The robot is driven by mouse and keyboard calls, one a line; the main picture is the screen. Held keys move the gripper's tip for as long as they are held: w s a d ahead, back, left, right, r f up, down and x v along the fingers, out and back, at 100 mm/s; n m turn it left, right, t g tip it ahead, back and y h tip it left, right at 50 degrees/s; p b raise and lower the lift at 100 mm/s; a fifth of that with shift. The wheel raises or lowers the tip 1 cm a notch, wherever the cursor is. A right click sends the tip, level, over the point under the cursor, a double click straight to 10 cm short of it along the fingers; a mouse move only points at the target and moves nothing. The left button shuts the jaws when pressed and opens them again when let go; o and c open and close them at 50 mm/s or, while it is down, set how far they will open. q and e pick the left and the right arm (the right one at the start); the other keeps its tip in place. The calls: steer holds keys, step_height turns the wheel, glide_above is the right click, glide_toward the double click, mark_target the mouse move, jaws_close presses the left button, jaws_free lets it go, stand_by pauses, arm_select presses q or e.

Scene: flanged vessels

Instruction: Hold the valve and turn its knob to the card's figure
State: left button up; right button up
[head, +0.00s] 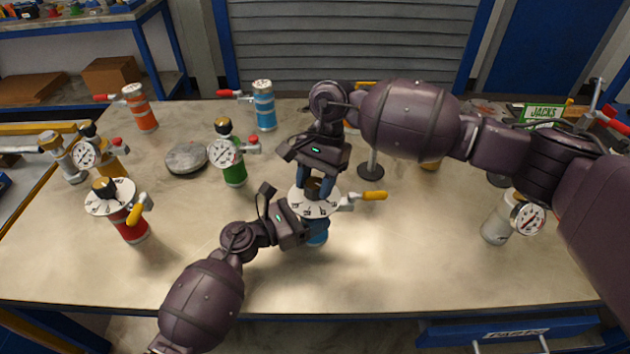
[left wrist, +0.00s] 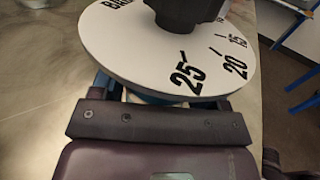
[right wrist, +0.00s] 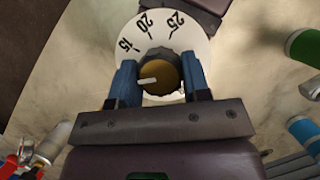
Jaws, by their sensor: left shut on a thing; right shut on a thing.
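The valve is a blue vessel (head: 317,237) with a white dial (head: 308,207) on top and a yellow-handled lever (head: 372,196) to its right. My left gripper (head: 306,226) is shut on its body under the dial; the left wrist view shows the dial (left wrist: 150,55) and the dark knob (left wrist: 185,10). My right gripper (head: 316,187) comes from above, shut on the knob. In the right wrist view the brass-topped knob (right wrist: 158,75) sits between the fingers. Its white mark points left, below the 15; a finger covers the dial there. I cannot make out a card's figure.
Other vessels stand around: red (head: 128,228), green (head: 234,172), light blue (head: 265,113), orange (head: 143,115) and grey with a gauge (head: 496,225). A grey disc (head: 187,157) lies at left. A black stand base (head: 370,171) is behind my right gripper. The table's front right is clear.

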steer(key=shift+m, duration=0.4)
steer(key=m+t+y, duration=0.1)
steer(key=m, duration=0.2)
steer(key=shift+s+m, duration=0.1)
steer(key=shift+m, duration=0.2)
steer(key=shift+m+t+y, duration=0.6)
steer(key=shift+m, duration=1.1)
steer(key=o, duration=0.9)
steer(key=shift+r, duration=0.1)
steer(key=v, duration=1.2)
